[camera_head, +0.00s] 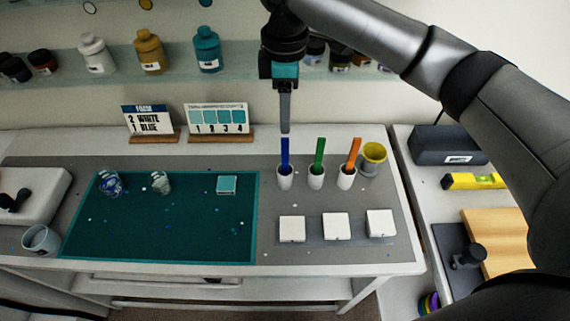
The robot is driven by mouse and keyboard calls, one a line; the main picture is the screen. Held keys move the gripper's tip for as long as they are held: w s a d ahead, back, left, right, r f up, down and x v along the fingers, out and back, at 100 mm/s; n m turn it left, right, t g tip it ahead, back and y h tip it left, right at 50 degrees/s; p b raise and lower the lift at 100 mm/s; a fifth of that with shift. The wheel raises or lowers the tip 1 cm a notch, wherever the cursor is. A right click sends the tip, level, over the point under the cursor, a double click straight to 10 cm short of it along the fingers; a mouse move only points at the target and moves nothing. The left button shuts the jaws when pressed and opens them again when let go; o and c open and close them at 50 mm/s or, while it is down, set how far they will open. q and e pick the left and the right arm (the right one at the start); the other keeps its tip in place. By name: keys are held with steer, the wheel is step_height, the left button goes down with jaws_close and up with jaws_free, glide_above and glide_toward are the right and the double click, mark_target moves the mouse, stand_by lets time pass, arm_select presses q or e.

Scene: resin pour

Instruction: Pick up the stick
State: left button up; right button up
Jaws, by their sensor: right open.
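Three sticks stand upright in small white cups at the right of the work table: a blue stick (285,152), a green stick (319,152) and an orange stick (353,150), which leans a little to the right. My right gripper (285,130) points down, directly above the blue stick in the picture, with its tips close to the stick's top. It is seen edge-on, open, and holds nothing. Whether the fingers are on either side of the stick is hidden. The left gripper is not in view.
A yellow cup (374,158) stands right of the orange stick. White square blocks, including one (336,226), lie in front. Cards (219,118) stand behind. A side table holds a yellow level (473,181).

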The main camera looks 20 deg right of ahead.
mark_target(285, 139)
step_height(285, 139, down, 8)
steer(key=shift+f, duration=0.25)
jaws_close()
stand_by(0.5)
stand_by(0.3)
